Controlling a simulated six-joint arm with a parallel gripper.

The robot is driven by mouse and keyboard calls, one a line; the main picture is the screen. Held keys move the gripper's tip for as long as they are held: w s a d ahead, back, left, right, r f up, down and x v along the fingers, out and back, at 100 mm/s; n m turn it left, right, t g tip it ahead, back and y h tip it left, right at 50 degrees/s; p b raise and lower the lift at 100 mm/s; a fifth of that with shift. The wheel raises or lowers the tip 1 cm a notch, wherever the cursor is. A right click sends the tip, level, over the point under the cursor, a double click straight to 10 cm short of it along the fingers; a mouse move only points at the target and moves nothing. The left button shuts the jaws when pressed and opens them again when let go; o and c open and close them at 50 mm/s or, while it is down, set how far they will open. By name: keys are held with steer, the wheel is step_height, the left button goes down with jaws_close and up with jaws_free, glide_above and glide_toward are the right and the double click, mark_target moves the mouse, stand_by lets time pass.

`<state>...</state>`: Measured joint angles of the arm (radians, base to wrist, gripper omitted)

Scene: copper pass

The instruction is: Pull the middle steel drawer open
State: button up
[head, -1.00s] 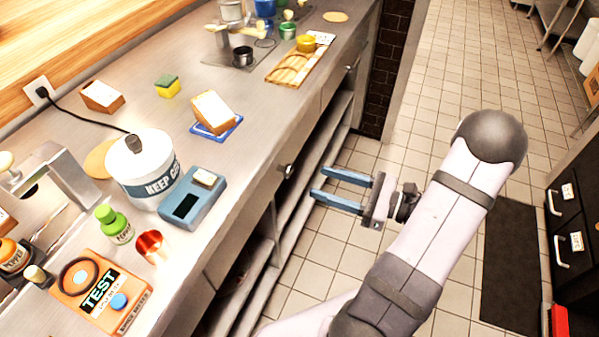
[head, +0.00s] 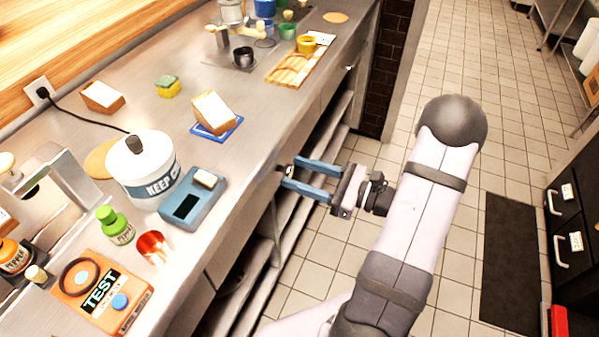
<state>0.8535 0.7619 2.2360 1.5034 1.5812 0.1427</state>
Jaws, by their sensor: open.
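The middle steel drawer (head: 304,135) is set under the front edge of the steel counter, and its front looks flush with the cabinet. Its small dark handle (head: 281,169) is partly hidden by my fingertips. My gripper (head: 290,172) has two blue fingers, open and pointing left toward the drawer front. The fingertips are at the handle, one on its far side and one on its near side in this view. I cannot tell whether they touch it.
A white and blue pot (head: 140,172), a blue scale (head: 192,199), bread on a blue tray (head: 228,135) and an orange TEST box (head: 98,296) stand on the counter. Open shelves (head: 300,207) lie below the drawers. The tiled floor (head: 395,115) behind my gripper is free.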

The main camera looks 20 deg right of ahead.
steer(key=shift+w+a, duration=0.1)
steer(key=shift+a, duration=0.05)
steer(key=shift+c, duration=0.5)
jaws_close()
steer(key=p+v, duration=0.2)
steer(key=v, duration=1.2)
steer(key=shift+o, duration=0.5)
jaws_free()
